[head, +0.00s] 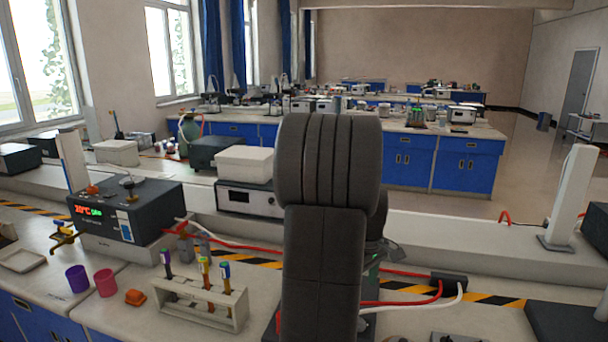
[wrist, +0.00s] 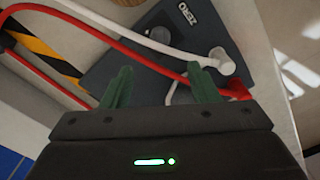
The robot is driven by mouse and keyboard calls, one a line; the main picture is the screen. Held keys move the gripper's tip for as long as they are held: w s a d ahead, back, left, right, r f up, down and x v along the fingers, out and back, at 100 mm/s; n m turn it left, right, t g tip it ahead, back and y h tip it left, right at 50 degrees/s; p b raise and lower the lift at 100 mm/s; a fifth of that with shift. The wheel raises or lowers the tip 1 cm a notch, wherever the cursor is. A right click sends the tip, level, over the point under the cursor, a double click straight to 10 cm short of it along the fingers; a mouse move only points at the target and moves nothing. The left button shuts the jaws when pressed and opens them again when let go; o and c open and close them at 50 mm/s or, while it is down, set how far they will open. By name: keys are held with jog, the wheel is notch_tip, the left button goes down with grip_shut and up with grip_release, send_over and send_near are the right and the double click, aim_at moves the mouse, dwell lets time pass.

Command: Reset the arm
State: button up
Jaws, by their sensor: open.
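My arm rises in the middle of the head view and hides the bench behind it. My gripper (wrist: 160,88) shows in the wrist view with its two green fingers apart and nothing between them. The fingers are over a dark box (wrist: 150,55) marked "ZERO". A red cable (wrist: 110,48) and a white cable (wrist: 135,38) cross this box beyond the fingertips. I cannot tell whether the fingers touch the box or the cables. In the head view the gripper itself is hidden behind the arm.
A rack with several capped tubes (head: 205,303) stands left of my arm. A purple cup (head: 77,278), a pink cup (head: 105,282) and a dark device with a display (head: 128,207) are further left. Red and white cables run along the bench to a black block (head: 449,284) at right.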

notch_tip(320, 180, down, 11)
jog(key=shift+f, duration=0.1)
jog(key=shift+f+p, duration=0.25)
jog(key=shift+p, duration=0.05)
jog(key=m+p, duration=0.1)
jog(key=m, duration=0.4)
jog(key=shift+r+m+p, duration=0.1)
jog(key=shift+m+p, duration=0.2)
jog(key=m+p, duration=0.2)
jog(key=m, duration=0.3)
notch_tip(320, 180, up, 10)
jog(key=shift+r+b, duration=0.25)
jog(key=shift+b, duration=0.2)
